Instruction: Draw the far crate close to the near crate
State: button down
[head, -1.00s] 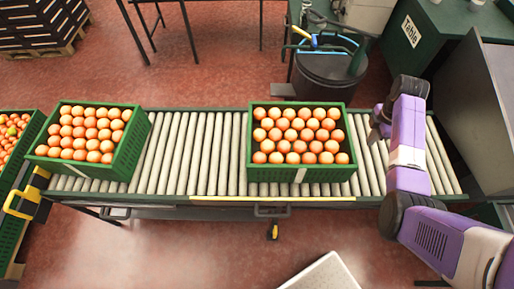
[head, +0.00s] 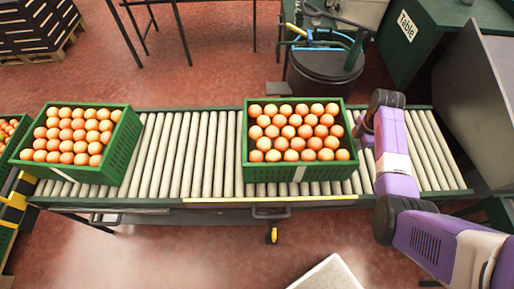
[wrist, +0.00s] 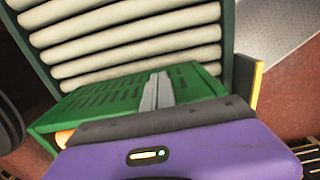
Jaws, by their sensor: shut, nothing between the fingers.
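Two green crates full of oranges stand apart on the roller conveyor: one at the left (head: 122,150), the other near the middle (head: 300,174). Bare rollers lie between them. I take the left one, farther from my arm, as the far crate. My gripper (head: 362,128) is at the right side of the middle crate, close to its right wall. In the wrist view, the shut, empty fingers (wrist: 157,90) overlap a green crate wall (wrist: 100,101); I cannot tell whether they touch it. A bit of orange shows at the wall's left end.
The conveyor (head: 180,150) has free rollers between the crates and right of the middle crate. A black drum (head: 325,75) stands behind it. A grey panel (head: 480,105) rises at its right end. Another crate of oranges (head: 8,150) is at the left edge.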

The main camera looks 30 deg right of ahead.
aim_at(300, 147)
jog(key=w+a+p, duration=0.1)
jog(key=w+a, duration=0.2)
jog(key=a, duration=0.3)
jog(key=w+a+p, duration=0.1)
jog(key=w+a, duration=0.3)
jog(key=a, duration=0.2)
jog(key=w+a+p, duration=0.1)
jog(key=w+a, duration=0.3)
jog(key=a, duration=0.2)
jog(key=w+a+b, duration=0.3)
jog(key=w+a, duration=0.3)
jog(key=a, duration=0.3)
jog(key=w+a+b, duration=0.3)
jog(key=w+a, duration=0.2)
jog(key=a, duration=0.5)
jog(key=shift+w, duration=0.4)
jog(key=shift+s, duration=0.1)
jog(key=r+p, duration=0.2)
jog(key=d+r+p, duration=0.1)
jog(key=r+p, duration=0.1)
jog(key=p, duration=0.1)
jog(key=s+d+r+p, duration=0.1)
jog(key=r+p, duration=0.1)
jog(key=shift+s+r+p, duration=0.1)
jog(key=shift+r+p, duration=0.1)
jog(key=shift+p, duration=0.15)
jog(key=shift+r, duration=2.8)
